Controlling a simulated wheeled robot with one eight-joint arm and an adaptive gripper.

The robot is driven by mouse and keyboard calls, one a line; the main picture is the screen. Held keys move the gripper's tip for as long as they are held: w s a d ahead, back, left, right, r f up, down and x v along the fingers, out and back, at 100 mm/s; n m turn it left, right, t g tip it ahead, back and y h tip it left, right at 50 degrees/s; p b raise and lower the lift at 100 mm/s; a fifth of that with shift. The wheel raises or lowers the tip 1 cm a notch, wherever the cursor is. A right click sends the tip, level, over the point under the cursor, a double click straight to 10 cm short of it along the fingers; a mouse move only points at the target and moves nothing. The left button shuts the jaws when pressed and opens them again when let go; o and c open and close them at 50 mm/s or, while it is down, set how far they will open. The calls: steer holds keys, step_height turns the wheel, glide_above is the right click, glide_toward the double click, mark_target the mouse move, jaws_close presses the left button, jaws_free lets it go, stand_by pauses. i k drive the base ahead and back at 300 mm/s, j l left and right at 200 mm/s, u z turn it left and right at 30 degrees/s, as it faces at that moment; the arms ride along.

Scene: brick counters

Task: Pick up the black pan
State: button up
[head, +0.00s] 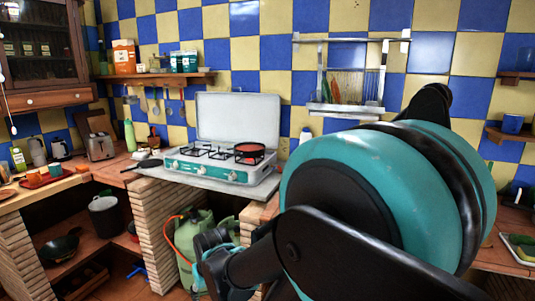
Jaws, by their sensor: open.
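A dark pan (150,163) lies on the counter just left of the stove, its handle pointing left. Another pan, dark-rimmed with a red inside (249,149), sits on the right burner of the stove. A third dark, pan-like vessel (60,246) rests on the low shelf at the lower left; its exact shape is hard to make out. My arm fills the right foreground. My gripper (209,256) is at the lower centre, open, below the counter height in the picture and in front of the gas bottle. It is apart from all the pans; its fingertips are hard to distinguish.
The stove (207,168) with a raised white lid stands on a grey slab over brick supports. A green gas bottle (190,240) with an orange hose is underneath. A toaster (100,147) and a red tray (44,177) occupy the left counter. A wall rack (345,108) hangs behind my arm.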

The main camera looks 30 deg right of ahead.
mark_target(245, 149)
steer(key=z, duration=0.8)
